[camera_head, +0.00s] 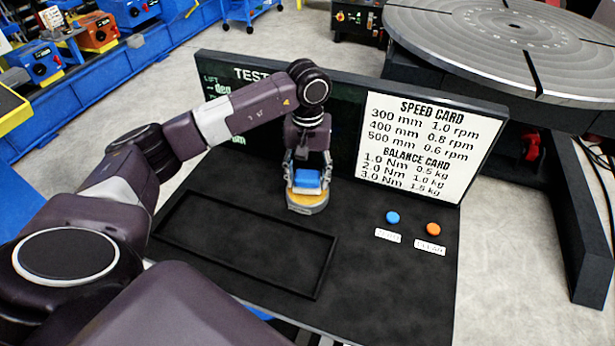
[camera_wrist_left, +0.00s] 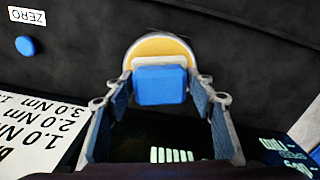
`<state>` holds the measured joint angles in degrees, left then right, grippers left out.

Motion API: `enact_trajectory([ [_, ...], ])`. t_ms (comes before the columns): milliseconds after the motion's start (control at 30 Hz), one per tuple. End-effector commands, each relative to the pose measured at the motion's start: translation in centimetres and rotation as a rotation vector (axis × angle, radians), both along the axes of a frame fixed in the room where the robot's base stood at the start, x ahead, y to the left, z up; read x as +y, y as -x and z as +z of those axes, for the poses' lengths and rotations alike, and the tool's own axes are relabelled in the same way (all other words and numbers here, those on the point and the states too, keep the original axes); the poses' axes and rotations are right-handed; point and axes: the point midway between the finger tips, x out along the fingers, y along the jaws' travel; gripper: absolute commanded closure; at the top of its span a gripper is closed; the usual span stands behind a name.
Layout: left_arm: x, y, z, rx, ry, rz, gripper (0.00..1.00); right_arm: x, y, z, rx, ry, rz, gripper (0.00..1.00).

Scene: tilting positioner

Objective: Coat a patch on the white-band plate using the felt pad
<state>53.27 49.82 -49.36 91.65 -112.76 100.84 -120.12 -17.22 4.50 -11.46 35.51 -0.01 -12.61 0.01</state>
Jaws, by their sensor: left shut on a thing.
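My left gripper (camera_head: 307,170) is shut on a blue block (camera_head: 307,179). The block also shows between the fingers (camera_wrist_left: 160,98) in the left wrist view (camera_wrist_left: 160,85). I cannot tell whether this block is the felt pad's grip. Just under the block is a yellow-orange disc (camera_head: 306,201) with a pale grey rim, over the dark bench near the foot of the upright panel. It also shows beyond the block in the left wrist view (camera_wrist_left: 160,46). I cannot tell if block and disc are joined. No white-band plate can be made out. My right gripper is not in view.
The dark bench (camera_head: 385,290) has an empty, framed recess (camera_head: 245,245) at left and blue (camera_head: 392,217) and orange (camera_head: 433,229) buttons at right. A panel with a display and a white card (camera_head: 425,145) stands behind. A round slotted table (camera_head: 500,35) stands beyond.

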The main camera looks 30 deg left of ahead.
Motion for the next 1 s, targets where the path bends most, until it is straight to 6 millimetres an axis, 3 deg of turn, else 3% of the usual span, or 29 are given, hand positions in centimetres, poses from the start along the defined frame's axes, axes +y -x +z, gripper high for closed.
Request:
enact_trajectory([
  [1000, 0.0, 0.0, -1.0, -0.001, 0.0, 0.0, 0.69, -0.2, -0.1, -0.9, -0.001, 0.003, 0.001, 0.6],
])
